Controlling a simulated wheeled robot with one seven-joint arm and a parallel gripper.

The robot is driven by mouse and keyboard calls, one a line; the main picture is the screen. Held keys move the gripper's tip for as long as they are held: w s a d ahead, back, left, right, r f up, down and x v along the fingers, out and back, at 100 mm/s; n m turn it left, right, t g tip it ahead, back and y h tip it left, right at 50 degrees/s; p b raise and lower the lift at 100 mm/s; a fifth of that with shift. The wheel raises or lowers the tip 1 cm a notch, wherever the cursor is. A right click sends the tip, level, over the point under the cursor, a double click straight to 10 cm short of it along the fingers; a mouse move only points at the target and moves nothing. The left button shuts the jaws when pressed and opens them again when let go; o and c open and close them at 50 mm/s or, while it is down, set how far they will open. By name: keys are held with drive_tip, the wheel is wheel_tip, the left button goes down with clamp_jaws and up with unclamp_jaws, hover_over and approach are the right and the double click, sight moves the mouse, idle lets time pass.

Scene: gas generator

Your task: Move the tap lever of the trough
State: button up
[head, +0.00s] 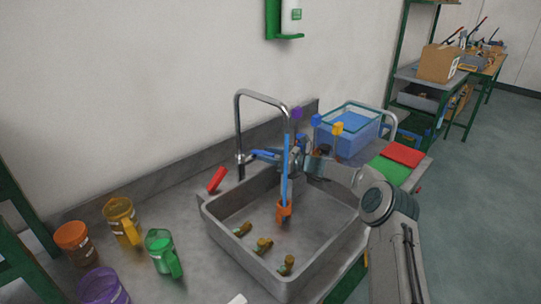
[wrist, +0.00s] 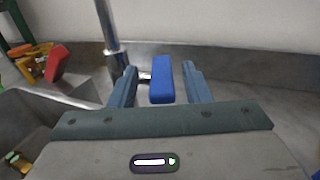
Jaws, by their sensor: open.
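The tap is a tall curved chrome pipe (head: 240,130) at the back left of the grey trough (head: 215,228). Its blue lever (wrist: 161,82) shows in the wrist view, joined by a short metal stem to the chrome post (wrist: 107,28) on the left. My gripper (wrist: 160,72) is open, with one finger on each side of the blue lever. Gaps show between lever and fingers, so it is not clamped. In the head view, my gripper (head: 276,156) reaches across the trough's back towards the tap, partly hidden by an upright blue rod (head: 286,155).
Several brass fittings (head: 264,245) lie in the trough. A red-handled item (head: 217,180) is left of the tap. Colored jugs (head: 122,220) stand on the left counter. A clear blue bin (head: 350,128) and red and green pads (head: 402,154) are at right. The wall is close behind.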

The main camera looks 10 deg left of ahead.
drive_tip(key=b+v, duration=0.1)
drive_tip(key=v, duration=0.6)
drive_tip(key=shift+s+d, duration=0.15)
drive_tip(key=shift+d, duration=0.05)
